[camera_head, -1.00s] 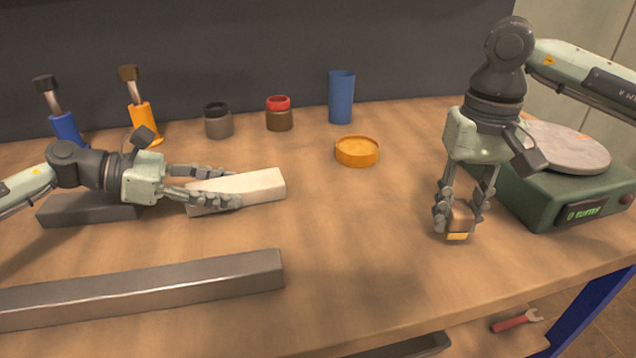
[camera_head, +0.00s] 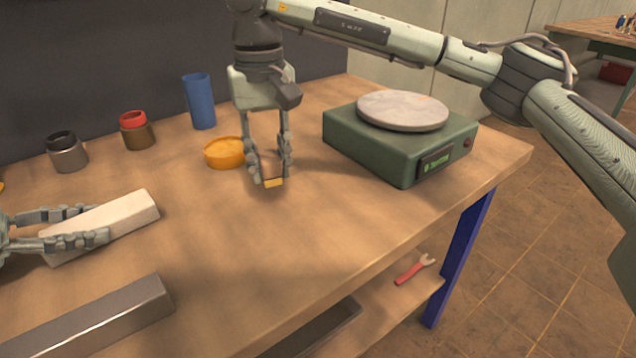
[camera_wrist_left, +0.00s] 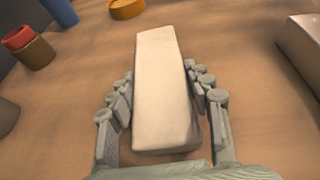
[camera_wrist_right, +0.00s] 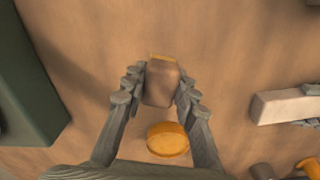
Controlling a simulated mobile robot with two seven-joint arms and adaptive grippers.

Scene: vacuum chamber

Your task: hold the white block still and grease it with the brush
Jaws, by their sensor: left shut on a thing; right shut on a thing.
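The white block (camera_head: 128,212) lies on the wooden table at the left. My left gripper (camera_head: 98,224) is shut on it, one finger along each long side; this also shows in the left wrist view (camera_wrist_left: 163,90). The brush (camera_head: 272,182), a brown block with a yellow lower edge, is in my right gripper (camera_head: 271,174), shut on it. It hangs close to the table, right of the white block; whether it touches the tabletop I cannot tell. The brush also shows in the right wrist view (camera_wrist_right: 161,84).
An orange round dish (camera_head: 225,153) sits just behind and left of the brush. A blue cup (camera_head: 199,101), a red-topped jar (camera_head: 137,131) and a grey jar (camera_head: 67,153) stand at the back. A green scale (camera_head: 400,140) stands right. A metal bar (camera_head: 100,318) lies in front.

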